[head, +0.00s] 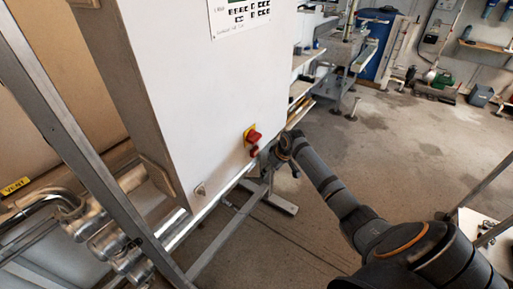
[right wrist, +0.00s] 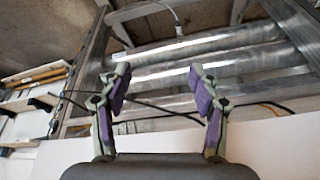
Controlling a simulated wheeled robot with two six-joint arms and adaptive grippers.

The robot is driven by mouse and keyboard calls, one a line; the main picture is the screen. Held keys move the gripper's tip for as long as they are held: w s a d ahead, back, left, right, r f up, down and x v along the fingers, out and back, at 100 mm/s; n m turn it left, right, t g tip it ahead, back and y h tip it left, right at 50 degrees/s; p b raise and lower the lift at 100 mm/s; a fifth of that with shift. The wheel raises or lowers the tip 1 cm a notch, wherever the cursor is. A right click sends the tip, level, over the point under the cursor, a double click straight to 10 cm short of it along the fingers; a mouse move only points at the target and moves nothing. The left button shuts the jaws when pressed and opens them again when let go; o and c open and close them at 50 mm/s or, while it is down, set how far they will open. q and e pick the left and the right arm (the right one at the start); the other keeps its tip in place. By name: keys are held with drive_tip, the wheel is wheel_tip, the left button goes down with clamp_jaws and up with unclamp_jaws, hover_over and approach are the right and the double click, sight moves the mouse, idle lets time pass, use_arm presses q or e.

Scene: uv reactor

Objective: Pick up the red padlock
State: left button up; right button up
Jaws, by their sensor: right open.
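A red rotary switch on a yellow plate (head: 251,133) is on the lower right of the white cabinet front. A small red thing just below it, which looks like the red padlock (head: 254,151), appears to hang from the switch. My right gripper (head: 272,158) is just right of it, small and partly hidden by its own arm in the head view. In the right wrist view the gripper (right wrist: 160,82) is open, its purple-padded fingers wide apart with nothing between them. The padlock does not show in that view. My left gripper is out of view.
The white cabinet (head: 215,90) stands close beside my right gripper. In the right wrist view, shiny metal tubes (right wrist: 190,62) lie beyond the fingers, with thin dark cables in front. A metal frame post (head: 85,150) crosses the left. Open floor (head: 400,140) lies to the right.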

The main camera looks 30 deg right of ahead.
sight(257, 153)
wheel_tip(257, 153, up, 21)
drive_tip(key=a+n, duration=0.3)
drive_tip(key=shift+y, duration=0.4)
drive_tip(key=p+x, duration=0.1)
drive_tip(key=x, duration=0.2)
drive_tip(key=p+x, duration=0.1)
drive_tip(key=x, duration=0.2)
drive_tip(key=s+p+x, duration=0.1)
drive_tip(key=x, duration=0.3)
drive_tip(key=shift+f, duration=0.1)
drive_tip(key=shift+w+f, duration=0.2)
drive_tip(key=shift+f, duration=0.2)
drive_tip(key=shift+d, duration=0.1)
drive_tip(key=c, duration=1.3)
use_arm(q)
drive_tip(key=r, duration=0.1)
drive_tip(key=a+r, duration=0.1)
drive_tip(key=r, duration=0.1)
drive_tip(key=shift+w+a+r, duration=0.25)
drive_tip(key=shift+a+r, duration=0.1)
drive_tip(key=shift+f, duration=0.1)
use_arm(e)
drive_tip(key=shift+r, duration=0.1)
